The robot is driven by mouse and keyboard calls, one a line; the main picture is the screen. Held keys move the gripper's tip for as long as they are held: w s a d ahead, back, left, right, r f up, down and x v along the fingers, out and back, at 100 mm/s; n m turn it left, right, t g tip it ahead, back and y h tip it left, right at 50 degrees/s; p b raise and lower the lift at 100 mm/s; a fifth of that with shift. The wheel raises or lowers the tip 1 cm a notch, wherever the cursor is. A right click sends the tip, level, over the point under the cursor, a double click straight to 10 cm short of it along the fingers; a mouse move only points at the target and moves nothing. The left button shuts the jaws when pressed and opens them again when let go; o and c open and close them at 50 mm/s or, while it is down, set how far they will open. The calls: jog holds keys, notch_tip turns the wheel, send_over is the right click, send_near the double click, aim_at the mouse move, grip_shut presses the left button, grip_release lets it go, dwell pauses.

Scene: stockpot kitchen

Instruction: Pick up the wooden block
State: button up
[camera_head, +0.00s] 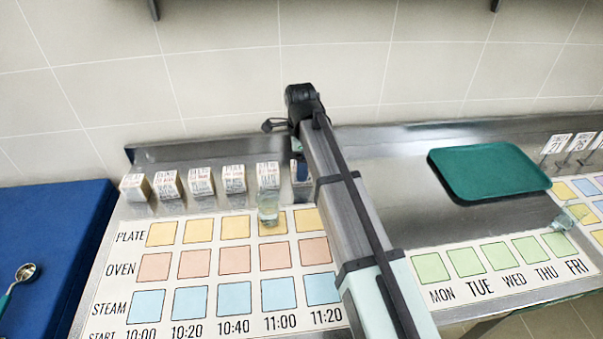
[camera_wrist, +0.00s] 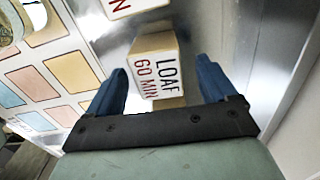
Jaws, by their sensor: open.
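A wooden block with a white label reading "LOAF 60 MIN" (camera_wrist: 157,72) stands on the metal counter in the wrist view. My gripper (camera_wrist: 161,66) is open, with one blue finger on each side of this block. Gaps show between the fingers and the block, and I see no contact. In the head view the block at the right end of the row (camera_head: 304,173) is partly hidden by my arm, with a bit of blue finger beside it. Several similar label-topped wooden blocks (camera_head: 200,182) stand in that row to the left.
A clear glass (camera_head: 268,212) stands on the printed chart (camera_head: 218,235), close in front of the row. A green tray (camera_head: 490,172) lies to the right, with another glass (camera_head: 563,221) near it. Wall and counter back edge are close behind. A blue surface (camera_head: 45,225) is at left.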

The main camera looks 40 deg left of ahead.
jog(key=shift+d+f, duration=0.2)
jog(key=shift+f, duration=1.65)
jog(key=shift+c, duration=0.5)
jog(key=c, duration=1)
